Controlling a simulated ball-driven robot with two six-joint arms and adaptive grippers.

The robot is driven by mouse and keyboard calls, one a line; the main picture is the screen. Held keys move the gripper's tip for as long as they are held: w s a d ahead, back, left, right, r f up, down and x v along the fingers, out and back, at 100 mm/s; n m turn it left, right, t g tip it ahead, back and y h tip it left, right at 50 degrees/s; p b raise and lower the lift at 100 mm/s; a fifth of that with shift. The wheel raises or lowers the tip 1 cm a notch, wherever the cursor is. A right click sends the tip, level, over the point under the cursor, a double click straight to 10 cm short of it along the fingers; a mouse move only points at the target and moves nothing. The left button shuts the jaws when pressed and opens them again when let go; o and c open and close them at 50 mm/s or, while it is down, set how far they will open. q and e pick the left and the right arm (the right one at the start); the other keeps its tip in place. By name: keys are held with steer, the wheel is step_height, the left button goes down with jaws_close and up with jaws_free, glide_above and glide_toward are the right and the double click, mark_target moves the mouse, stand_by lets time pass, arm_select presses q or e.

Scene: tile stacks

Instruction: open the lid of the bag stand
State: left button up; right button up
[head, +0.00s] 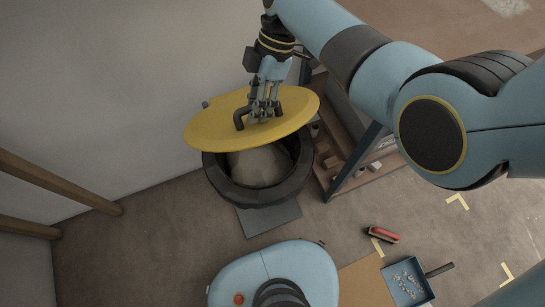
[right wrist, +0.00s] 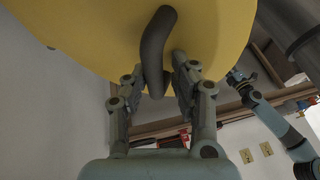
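The bag stand (head: 217,183) is a dark round ring with a pale bag (head: 258,166) in its opening. Its yellow lid (head: 210,128) is tilted up above the ring, so the front of the opening shows. The lid also fills the top of the right wrist view (right wrist: 90,35). My right gripper (head: 265,108) is at the lid's dark handle (head: 240,119). A smaller arm end (right wrist: 240,78), seemingly my left gripper, is too small to read.
A shelf rack (head: 350,165) stands close to the right of the bag stand. A wall is on the left. A red brush (head: 384,235) and a blue dustpan (head: 408,265) with bits in it lie on the floor.

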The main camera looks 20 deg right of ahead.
mark_target(289, 128)
steer(key=s+f+t+b, duration=0.3)
steer(key=s+f+b, duration=0.3)
steer(key=f, duration=0.5)
steer(key=shift+s+d+n, duration=0.15)
steer(key=shift+s+n, duration=0.15)
steer(key=shift+s, duration=0.05)
steer(key=p+v, duration=1.2)
steer(key=shift+w, duration=0.2)
steer(key=shift+r, duration=0.2)
